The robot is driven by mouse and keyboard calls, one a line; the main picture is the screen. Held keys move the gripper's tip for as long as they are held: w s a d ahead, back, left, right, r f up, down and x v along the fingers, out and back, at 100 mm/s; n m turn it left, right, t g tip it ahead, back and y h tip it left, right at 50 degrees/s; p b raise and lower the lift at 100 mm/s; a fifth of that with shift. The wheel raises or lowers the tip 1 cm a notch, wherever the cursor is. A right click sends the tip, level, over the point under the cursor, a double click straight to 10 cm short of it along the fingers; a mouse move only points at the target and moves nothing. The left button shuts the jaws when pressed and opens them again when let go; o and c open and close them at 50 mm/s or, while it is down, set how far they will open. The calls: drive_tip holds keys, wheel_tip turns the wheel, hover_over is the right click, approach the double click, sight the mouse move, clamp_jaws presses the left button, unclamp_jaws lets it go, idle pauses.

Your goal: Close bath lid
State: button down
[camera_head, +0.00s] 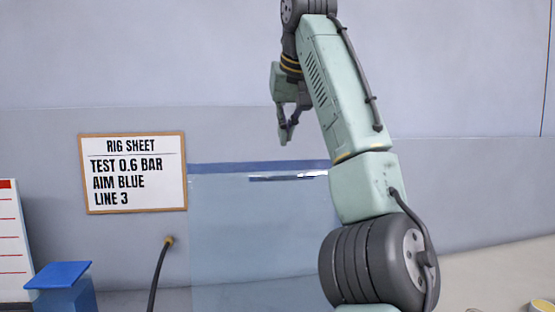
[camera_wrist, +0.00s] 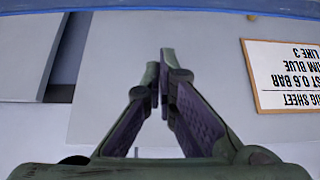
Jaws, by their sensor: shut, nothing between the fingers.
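A see-through bluish panel, which looks like the bath lid (camera_head: 255,235), stands upright in front of the wall in the head view. It has a dark blue top edge and a pale bar just below that edge. The bath itself is not clearly visible. My gripper (camera_head: 284,138) hangs above the panel's top edge, apart from it in the picture, with its fingers pointing down. In the wrist view my gripper (camera_wrist: 160,78) has its fingertips together and holds nothing. A blue strip (camera_wrist: 150,7) crosses the top of that view; I cannot tell whether it is the lid's edge.
A framed rig sheet (camera_head: 133,172) hangs on the wall left of the panel. A blue box with a slanted top (camera_head: 58,276) and a white board with red lines (camera_head: 14,242) stand at lower left.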

sight(285, 165)
drive_tip(key=shift+w+f, duration=0.15)
drive_tip(key=shift+w, duration=0.2)
drive_tip(key=f, duration=0.5)
drive_tip(key=w+f, duration=0.1)
drive_tip(key=f, duration=0.1)
drive_tip(key=shift+w+a+f+p, duration=0.1)
drive_tip(key=shift+a+f+p, duration=0.05)
drive_tip(key=shift+p, duration=0.15)
